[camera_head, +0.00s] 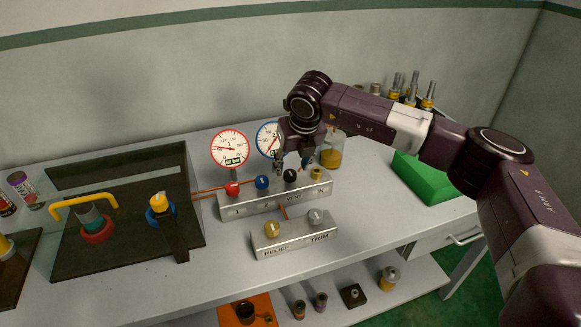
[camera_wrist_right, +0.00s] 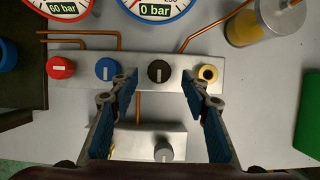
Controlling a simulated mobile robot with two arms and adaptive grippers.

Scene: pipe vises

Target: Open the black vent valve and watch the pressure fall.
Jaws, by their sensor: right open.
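The black vent valve knob (camera_head: 290,175) is third in the row on the grey manifold block (camera_head: 235,212), above the VENT label. In the head view the gripper (camera_head: 293,164) hangs over the block. The red-rimmed gauge (camera_wrist_right: 62,8) reads 60 bar. My left gripper is not in view.
A red knob (camera_wrist_right: 60,68), a blue knob (camera_wrist_right: 107,69) and a brass fitting (camera_wrist_right: 207,73) share the block. A RELIEF/TRIM block (camera_head: 295,237) stands in front. A yellow jar (camera_head: 331,157) stands behind. Two vises sit on a dark tray (camera_head: 125,255) at left.

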